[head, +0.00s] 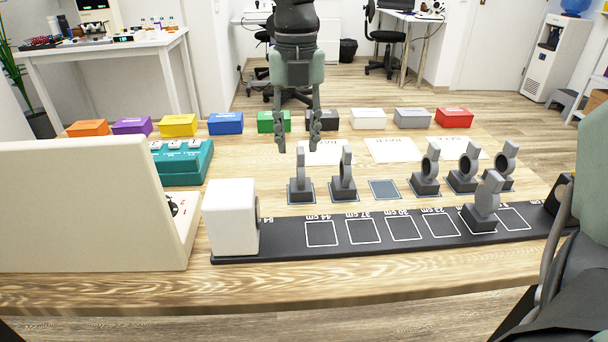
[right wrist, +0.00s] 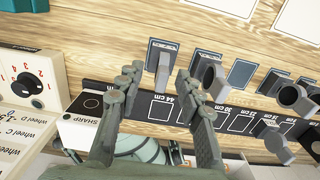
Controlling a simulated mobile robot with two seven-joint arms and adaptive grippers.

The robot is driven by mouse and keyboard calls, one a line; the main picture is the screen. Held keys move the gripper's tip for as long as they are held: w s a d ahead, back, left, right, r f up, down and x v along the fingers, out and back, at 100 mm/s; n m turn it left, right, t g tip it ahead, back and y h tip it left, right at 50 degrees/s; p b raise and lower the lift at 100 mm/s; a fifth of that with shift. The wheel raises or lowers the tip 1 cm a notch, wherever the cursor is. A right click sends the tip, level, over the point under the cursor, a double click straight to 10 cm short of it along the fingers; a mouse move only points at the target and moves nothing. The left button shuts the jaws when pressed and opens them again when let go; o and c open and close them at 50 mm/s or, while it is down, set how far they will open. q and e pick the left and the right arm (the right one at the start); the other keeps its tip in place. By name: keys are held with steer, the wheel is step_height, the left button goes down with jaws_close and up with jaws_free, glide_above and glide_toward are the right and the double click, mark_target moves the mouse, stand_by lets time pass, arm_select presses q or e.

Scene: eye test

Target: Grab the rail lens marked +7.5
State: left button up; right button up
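Several grey rail lenses on dark square bases stand on the table. In the head view the leftmost lens (head: 301,168) stands on a small pad, with a second lens (head: 345,170) to its right. Three more lenses (head: 428,170) stand past an empty pad (head: 384,189). Another lens (head: 486,200) stands on the black rail (head: 285,252). No +7.5 mark is readable. My right gripper (head: 297,147) is open and empty, pointing down near the leftmost lens. In the right wrist view its fingers (right wrist: 160,74) lie either side of this lens (right wrist: 163,72); contact cannot be told. My left gripper is not in view.
A white box (head: 230,218) marked SHARP sits at the rail's left end, beside a large cream housing (head: 80,205). A teal case (head: 184,166) stands behind that. Coloured boxes (head: 225,123) line the far edge, with white sheets (head: 393,150) before them.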

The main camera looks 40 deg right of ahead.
mark_target(301, 168)
steer(key=f, duration=0.2)
steer(key=s+f+p, duration=0.1)
steer(key=f, duration=0.2)
steer(key=shift+s+a+f, duration=0.1)
steer(key=shift+s+f, duration=0.05)
steer(key=shift+f, duration=0.55)
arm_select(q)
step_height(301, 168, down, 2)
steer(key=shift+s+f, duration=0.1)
arm_select(e)
jaws_close()
